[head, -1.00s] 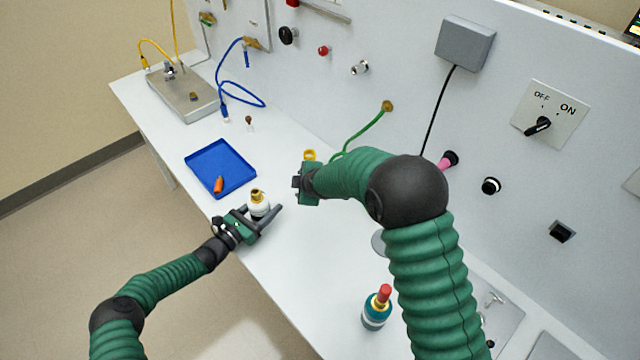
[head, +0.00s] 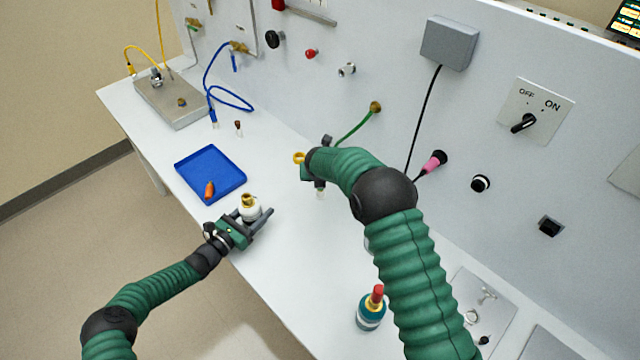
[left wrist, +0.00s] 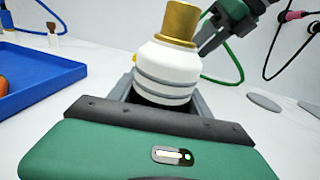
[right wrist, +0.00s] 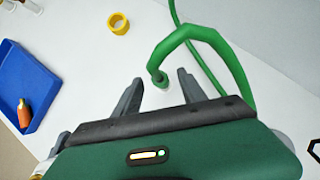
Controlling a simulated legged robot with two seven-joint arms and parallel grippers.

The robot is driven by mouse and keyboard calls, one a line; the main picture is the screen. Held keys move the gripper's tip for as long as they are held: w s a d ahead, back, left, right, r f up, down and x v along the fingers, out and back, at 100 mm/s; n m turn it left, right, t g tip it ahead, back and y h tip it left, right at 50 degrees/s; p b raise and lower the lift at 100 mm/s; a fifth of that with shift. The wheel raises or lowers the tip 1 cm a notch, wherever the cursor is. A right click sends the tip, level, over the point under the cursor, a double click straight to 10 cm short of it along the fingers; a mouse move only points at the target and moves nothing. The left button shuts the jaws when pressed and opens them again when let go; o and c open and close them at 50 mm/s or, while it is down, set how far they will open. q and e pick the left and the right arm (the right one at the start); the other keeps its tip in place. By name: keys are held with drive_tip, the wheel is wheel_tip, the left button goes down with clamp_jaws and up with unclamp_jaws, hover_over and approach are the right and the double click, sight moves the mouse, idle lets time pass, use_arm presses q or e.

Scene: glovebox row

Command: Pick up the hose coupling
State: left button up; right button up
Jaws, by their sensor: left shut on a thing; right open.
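A green hose (head: 354,130) runs from a brass wall fitting down to my right gripper (head: 322,162). In the right wrist view the hose (right wrist: 200,35) loops over, and its dark green end (right wrist: 156,74) hangs between the open fingers (right wrist: 158,90), with a pale tip below. I take this end for the hose coupling; contact with the fingers is not visible. My left gripper (head: 256,218) is shut on a white bottle-like thing with a brass top (head: 249,207). It stands upright between the fingers, and shows closely in the left wrist view (left wrist: 168,62).
A blue tray (head: 222,160) with an orange piece (head: 209,189) lies left of my grippers. A yellow ring (right wrist: 119,23) is close to the right gripper. A teal bottle with a red top (head: 371,308) stands near the front edge. A metal box (head: 178,104) is at the far end.

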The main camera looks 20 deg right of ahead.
drive_tip(key=x, duration=0.3)
drive_tip(key=shift+s, duration=0.1)
clamp_jaws()
drive_tip(key=shift+a+r, duration=0.1)
